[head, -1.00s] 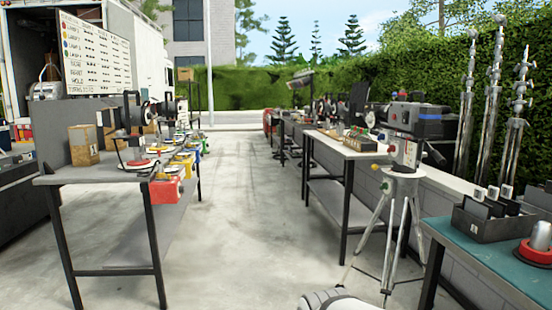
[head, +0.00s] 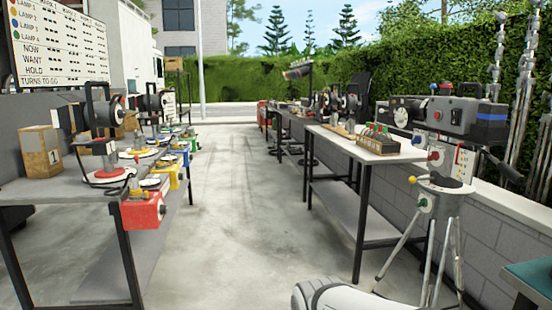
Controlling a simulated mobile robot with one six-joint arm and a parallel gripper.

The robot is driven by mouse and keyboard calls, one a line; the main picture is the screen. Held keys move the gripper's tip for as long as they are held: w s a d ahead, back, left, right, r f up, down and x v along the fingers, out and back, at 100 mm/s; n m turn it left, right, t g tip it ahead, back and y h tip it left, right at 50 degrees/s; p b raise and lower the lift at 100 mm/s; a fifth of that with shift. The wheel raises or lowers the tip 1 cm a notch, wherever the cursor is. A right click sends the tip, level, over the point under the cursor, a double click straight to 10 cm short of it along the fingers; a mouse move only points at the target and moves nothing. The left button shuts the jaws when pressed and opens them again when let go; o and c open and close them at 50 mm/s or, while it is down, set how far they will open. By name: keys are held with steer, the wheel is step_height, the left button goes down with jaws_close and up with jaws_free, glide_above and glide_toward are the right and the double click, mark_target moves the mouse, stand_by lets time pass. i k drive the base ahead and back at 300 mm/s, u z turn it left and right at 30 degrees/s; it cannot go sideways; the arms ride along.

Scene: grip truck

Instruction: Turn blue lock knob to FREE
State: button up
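A camera (head: 445,117) with a blue stripe at its right end sits on a tripod (head: 440,235) at the right. Around its head I see a red knob (head: 434,156), a yellow knob (head: 412,180) and a green knob (head: 424,203). I cannot make out a blue lock knob on it, and a FREE mark cannot be read. A white rounded link of my arm shows at the bottom centre. My gripper is out of view.
A left bench (head: 80,205) bears lamps, a box marked 1 (head: 40,151) and coloured boxes along its edge, a red one (head: 143,211) nearest. A right bench (head: 380,157) stands beside the tripod. A teal table (head: 535,280) is at lower right. The concrete aisle between is clear.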

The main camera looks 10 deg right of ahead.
mark_target(416, 139)
steer(key=u, duration=0.05)
steer(key=i, duration=3.25)
steer(key=z, duration=3.15)
